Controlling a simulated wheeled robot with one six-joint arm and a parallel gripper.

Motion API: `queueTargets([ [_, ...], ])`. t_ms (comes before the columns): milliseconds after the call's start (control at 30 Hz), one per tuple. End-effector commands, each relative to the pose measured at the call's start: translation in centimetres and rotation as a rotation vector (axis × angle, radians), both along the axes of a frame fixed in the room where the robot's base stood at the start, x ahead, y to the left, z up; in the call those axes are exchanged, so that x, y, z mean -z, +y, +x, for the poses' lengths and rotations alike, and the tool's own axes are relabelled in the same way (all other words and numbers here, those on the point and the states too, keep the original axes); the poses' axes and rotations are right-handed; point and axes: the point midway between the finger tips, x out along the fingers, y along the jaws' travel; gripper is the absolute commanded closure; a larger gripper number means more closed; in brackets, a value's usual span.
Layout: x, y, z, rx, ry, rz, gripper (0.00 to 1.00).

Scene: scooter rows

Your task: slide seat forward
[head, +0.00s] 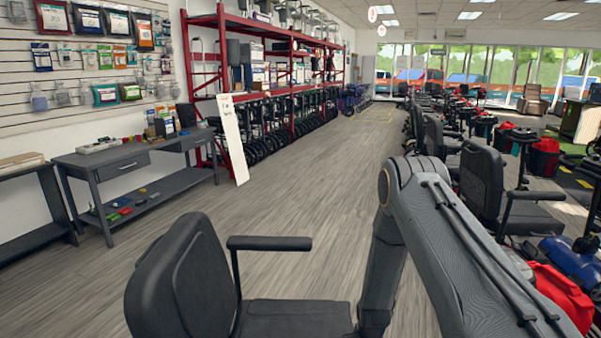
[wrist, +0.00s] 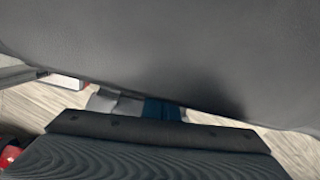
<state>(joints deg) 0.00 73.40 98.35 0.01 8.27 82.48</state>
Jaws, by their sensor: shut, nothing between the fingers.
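The scooter seat stands in the front of the head view, with a black padded backrest (head: 185,285), an armrest (head: 268,243) and a dark cushion (head: 295,318). My arm reaches down to the right of the seat in that view, and its end is out of the frame. In the wrist view a large smooth dark grey surface (wrist: 165,45), apparently part of the seat, fills the top. My gripper (wrist: 155,130) shows as a dark ribbed block below it, shut and empty. Its front edge is close to the grey surface; I cannot tell if they touch.
A grey workbench (head: 130,160) stands at the left wall, with a white sign board (head: 233,140) beside it. The wood floor (head: 320,165) between is clear. Other scooters (head: 485,185) line the right side. A red bag (head: 560,295) sits at front right.

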Motion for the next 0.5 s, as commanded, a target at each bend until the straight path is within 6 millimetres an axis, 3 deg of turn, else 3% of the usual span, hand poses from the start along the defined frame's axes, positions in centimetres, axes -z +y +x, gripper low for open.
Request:
queueTargets([
  [500,1.9,0.0,-0.1,0.001,-0.001,0.000,1.00],
])
